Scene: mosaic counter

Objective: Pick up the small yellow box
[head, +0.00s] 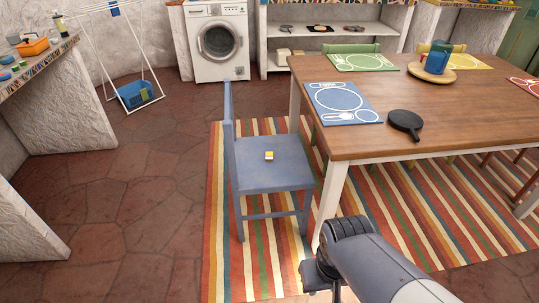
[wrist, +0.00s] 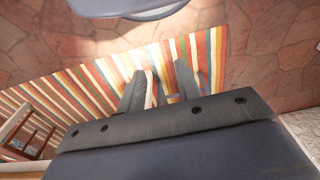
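The small yellow box (head: 269,155), yellow with a white part, lies on the seat of the blue chair (head: 262,175) in the head view. My gripper (head: 320,277) is low in the head view, in front of and to the right of the chair, apart from the box. Its fingers are hard to make out there. In the wrist view my gripper (wrist: 160,84) shows two fingers apart with only the striped rug visible between them. The box does not show in the wrist view.
A wooden table (head: 455,125) stands right of the chair, holding a blue placemat (head: 342,103) and a black pan (head: 405,121). The chair's backrest (head: 228,125) rises at the seat's left. A striped rug (head: 225,245) lies below. The stone floor (head: 130,215) at left is clear.

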